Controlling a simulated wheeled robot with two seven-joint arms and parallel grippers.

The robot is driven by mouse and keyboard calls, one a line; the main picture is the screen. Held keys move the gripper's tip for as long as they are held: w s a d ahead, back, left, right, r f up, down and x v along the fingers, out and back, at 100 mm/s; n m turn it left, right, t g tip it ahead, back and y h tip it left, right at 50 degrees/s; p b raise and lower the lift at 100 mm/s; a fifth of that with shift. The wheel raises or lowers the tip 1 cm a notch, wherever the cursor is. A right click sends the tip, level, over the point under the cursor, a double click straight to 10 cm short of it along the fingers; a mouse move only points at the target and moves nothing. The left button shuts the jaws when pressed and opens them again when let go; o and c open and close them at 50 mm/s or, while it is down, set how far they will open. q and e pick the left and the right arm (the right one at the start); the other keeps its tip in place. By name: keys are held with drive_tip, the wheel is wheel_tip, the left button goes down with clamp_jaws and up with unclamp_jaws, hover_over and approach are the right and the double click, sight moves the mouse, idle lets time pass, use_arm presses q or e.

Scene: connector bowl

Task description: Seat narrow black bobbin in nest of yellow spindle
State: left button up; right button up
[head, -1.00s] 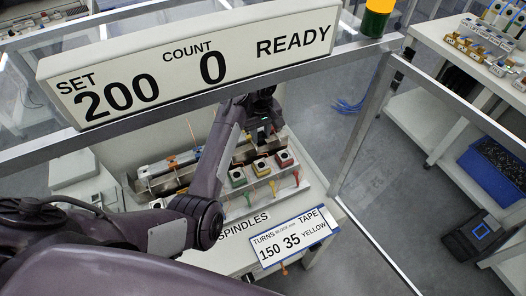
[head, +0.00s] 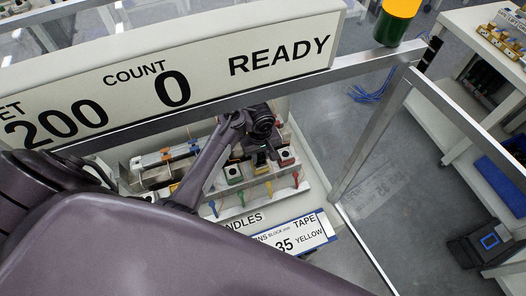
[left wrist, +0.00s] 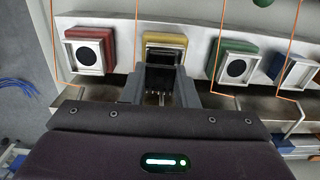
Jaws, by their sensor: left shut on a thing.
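The yellow spindle (head: 261,169) sits in the row between the green spindle (head: 233,174) and the red spindle (head: 286,156). In the left wrist view its yellow block (left wrist: 165,41) is straight ahead of my left gripper (left wrist: 162,90). That gripper is shut on the black bobbin (left wrist: 160,75), which lies between the fingers in front of the yellow block's pale frame. The bobbin covers most of the frame's opening, so I cannot tell whether it is inside the nest. In the head view the gripper (head: 262,145) is at the yellow spindle. My right gripper is not in view.
In the left wrist view the red block (left wrist: 91,49), green block (left wrist: 239,60) and blue block (left wrist: 295,74) stand close on both sides. Thin orange wires (left wrist: 219,45) hang between the blocks. A large counter sign (head: 170,80) and its metal rail cross above the station.

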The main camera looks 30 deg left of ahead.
sight(259, 157)
use_arm(q)
drive_tip(key=shift+s+r, duration=0.1)
drive_tip(key=shift+s, duration=0.25)
drive_tip(key=o, duration=0.7)
drive_tip(key=shift+a, duration=0.1)
drive_tip(key=o, duration=0.3)
drive_tip(key=shift+w, duration=0.1)
drive_tip(key=shift+o, duration=0.2)
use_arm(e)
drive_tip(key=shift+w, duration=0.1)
use_arm(q)
drive_tip(key=shift+r, duration=0.35)
wheel_tip(259, 157, up, 12)
drive_tip(key=b, duration=0.1)
drive_tip(key=shift+f+b, duration=0.25)
drive_tip(key=shift+b, duration=0.1)
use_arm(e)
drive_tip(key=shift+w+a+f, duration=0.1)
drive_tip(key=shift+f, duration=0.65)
use_arm(q)
drive_tip(key=shift+f, duration=0.1)
